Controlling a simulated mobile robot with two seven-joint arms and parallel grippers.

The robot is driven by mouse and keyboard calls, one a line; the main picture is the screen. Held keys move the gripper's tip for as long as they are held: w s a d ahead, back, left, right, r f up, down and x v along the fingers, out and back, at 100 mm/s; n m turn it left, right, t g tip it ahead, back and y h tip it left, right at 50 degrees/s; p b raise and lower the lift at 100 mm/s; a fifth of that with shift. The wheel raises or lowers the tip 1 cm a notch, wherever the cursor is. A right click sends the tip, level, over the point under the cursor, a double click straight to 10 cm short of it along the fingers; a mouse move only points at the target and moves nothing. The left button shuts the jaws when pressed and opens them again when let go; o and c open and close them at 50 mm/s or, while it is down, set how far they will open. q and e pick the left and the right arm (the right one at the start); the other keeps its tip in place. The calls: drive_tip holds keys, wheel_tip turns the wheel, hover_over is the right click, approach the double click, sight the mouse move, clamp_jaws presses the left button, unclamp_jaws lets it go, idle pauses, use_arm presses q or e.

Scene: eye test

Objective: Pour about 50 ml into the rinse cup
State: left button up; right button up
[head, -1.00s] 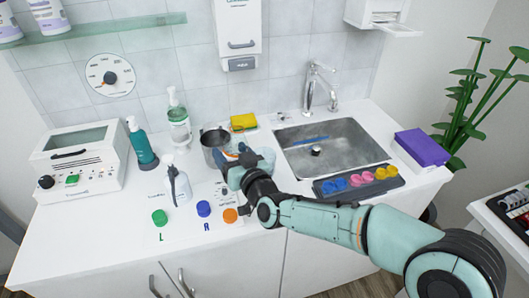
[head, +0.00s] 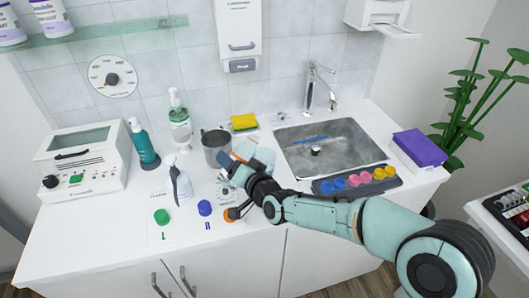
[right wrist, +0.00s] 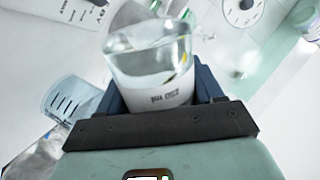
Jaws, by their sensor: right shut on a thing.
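My right gripper (head: 233,172) reaches in from the right over the counter, beside the metal mug (head: 215,148). In the right wrist view the dark blue fingers of my right gripper (right wrist: 163,92) are shut on a clear vessel (right wrist: 150,62) with clear liquid and small print on it. In the head view this vessel is mostly hidden by the gripper. A light-blue translucent cup (right wrist: 72,97) with dark graduation marks shows left of it, apart from it. I cannot tell for sure whether this is the rinse cup. My left gripper is not in view.
A spray bottle (head: 180,186), a teal pump bottle (head: 142,146) and a clear pump bottle (head: 179,124) stand left. Green (head: 161,217), blue (head: 204,208) and orange (head: 230,214) caps lie in front. A sink (head: 360,153), dappen tray (head: 335,187) and purple box (head: 420,149) are right.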

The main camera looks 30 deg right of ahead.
drive_tip(key=shift+s+a+f+m+g+y+p, duration=0.15)
drive_tip(key=shift+a+m+y+p, duration=0.1)
drive_tip(key=shift+m+p, duration=0.3)
drive_tip(key=shift+a+f+m+g+y+p, duration=0.1)
drive_tip(key=shift+a+m+g+y+p, duration=0.1)
drive_tip(key=shift+m+p, duration=0.35)
drive_tip(key=shift+a+f+m+y+p, duration=0.25)
drive_tip(key=shift+m+p, duration=0.45)
drive_tip(key=shift+p, duration=0.55)
drive_tip(key=shift+d+r+m+p, duration=0.2)
drive_tip(key=shift+r+m+p, duration=0.25)
drive_tip(key=shift+p, duration=0.35)
drive_tip(key=shift+d+r+m+g+y+p, duration=0.15)
drive_tip(key=shift+r+m+g+y+p, duration=0.15)
drive_tip(key=shift+p, duration=0.55)
drive_tip(key=shift+f, duration=0.15)
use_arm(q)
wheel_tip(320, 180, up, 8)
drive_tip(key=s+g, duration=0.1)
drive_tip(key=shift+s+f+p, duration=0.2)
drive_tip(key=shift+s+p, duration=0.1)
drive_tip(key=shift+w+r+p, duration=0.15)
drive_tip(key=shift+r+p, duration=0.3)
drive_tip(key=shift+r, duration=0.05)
use_arm(e)
drive_tip(key=shift+m, duration=0.45)
